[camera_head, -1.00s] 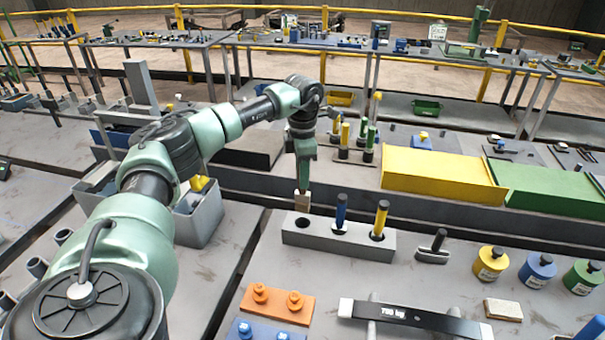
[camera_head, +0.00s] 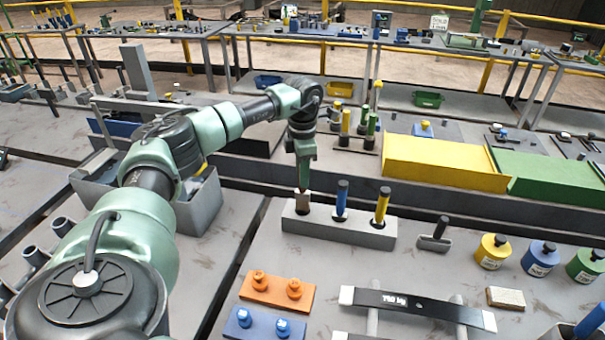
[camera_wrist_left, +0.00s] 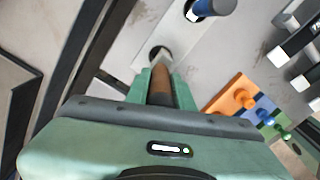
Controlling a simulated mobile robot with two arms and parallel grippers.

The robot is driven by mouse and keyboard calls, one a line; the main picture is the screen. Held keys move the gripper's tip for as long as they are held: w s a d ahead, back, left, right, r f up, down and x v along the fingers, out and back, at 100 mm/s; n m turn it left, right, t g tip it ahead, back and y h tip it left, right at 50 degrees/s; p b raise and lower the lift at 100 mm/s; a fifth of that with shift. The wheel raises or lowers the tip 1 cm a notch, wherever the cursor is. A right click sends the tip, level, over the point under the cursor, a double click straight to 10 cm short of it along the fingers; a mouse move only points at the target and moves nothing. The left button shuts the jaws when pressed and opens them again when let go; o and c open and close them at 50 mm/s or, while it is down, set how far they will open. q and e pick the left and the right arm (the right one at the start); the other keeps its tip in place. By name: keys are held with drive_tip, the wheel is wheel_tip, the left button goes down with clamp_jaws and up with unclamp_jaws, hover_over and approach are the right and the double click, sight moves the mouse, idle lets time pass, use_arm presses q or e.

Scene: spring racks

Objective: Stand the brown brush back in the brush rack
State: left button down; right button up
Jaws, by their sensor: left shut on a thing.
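The brush rack (camera_head: 337,232) is a long grey block with a row of round holes, right of centre in the head view. A blue-handled brush (camera_head: 341,200) and a yellow-handled brush (camera_head: 381,207) stand in its middle and right holes. My left gripper (camera_head: 303,180) points down over the rack's left end, shut on the brown brush (camera_wrist_left: 161,85). The brush is upright, its pale lower end (camera_head: 302,199) at the left hole, covering most of it. I cannot tell how far it is inside. The hole's dark edge (camera_wrist_left: 157,51) shows in the left wrist view. My right gripper is not visible.
An orange block with knobs (camera_head: 276,291) and a blue one (camera_head: 264,325) lie in front of the rack. A dark bar (camera_head: 415,306) lies to their right. A dark-handled tool (camera_head: 435,238) stands right of the rack. A grey bin (camera_head: 200,205) is left.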

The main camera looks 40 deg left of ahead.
sight(302, 192)
use_arm(q)
drive_tip(key=shift+f+b, duration=0.4)
drive_tip(key=shift+f, duration=0.3)
drive_tip(key=shift+f+b, duration=1.4)
drive_tip(key=shift+f, duration=1.2)
drive_tip(key=c, duration=0.6)
unclamp_jaws()
drive_tip(key=shift+c, duration=0.2)
drive_tip(key=shift+r, duration=0.15)
drive_tip(key=shift+r+p, duration=2.85)
drive_tip(key=shift+r, duration=0.6)
drive_tip(key=shift+f, duration=0.1)
